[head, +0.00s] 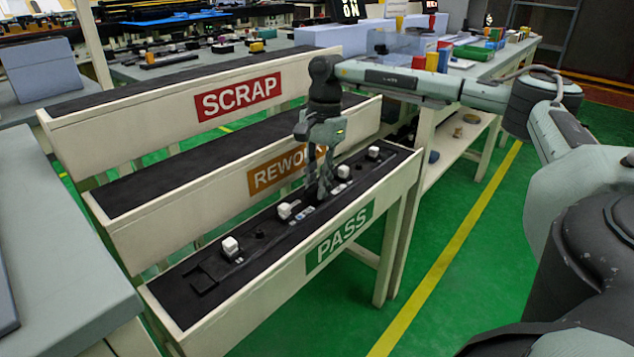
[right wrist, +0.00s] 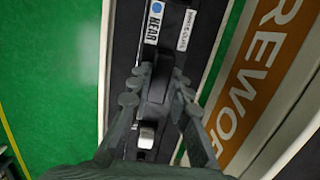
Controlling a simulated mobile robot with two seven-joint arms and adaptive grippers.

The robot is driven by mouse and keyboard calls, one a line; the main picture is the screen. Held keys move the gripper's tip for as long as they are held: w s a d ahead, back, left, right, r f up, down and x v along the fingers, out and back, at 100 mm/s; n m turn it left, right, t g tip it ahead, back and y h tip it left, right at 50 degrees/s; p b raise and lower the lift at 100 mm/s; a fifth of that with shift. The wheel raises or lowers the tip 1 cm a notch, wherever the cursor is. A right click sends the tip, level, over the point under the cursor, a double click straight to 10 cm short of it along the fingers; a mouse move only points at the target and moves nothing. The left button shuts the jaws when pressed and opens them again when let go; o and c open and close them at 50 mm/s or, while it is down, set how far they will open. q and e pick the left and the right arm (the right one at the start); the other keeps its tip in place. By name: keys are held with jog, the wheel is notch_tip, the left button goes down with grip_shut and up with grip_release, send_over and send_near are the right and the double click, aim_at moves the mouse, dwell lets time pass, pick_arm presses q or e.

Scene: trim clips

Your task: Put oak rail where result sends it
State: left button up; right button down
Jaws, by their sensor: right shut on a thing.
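The rail (head: 303,212) is a long dark strip with several white clips and small labels. It lies lengthwise in the PASS channel (head: 340,232), the front and lowest of three sloped channels. My right gripper (head: 318,190) reaches down over its middle, shut on it. In the right wrist view, the right gripper's fingers (right wrist: 155,88) stand on both sides of a dark raised grip on the rail (right wrist: 168,45). Labels there read REAR and a smaller text too blurred to read surely. Whether the rail touches the channel floor cannot be told. My left gripper is not in view.
The REWORK channel (head: 150,185) and the higher SCRAP channel (head: 150,92) stand behind, with bare dark floors. A grey table (head: 60,250) is at the left. A bench (head: 480,65) with coloured blocks is at the back right. A dark screen (head: 348,10) is cut off at the top.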

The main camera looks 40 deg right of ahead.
jog(key=c, duration=1.9)
grip_release()
jog(key=shift+f, duration=0.1)
jog(key=o, duration=0.5)
jog(key=r, duration=0.4)
jog(key=d+r, duration=0.1)
jog(key=r, duration=0.7)
jog(key=shift+w+d+r, duration=0.1)
jog(key=shift+d+r, duration=0.1)
jog(key=shift+f, duration=0.1)
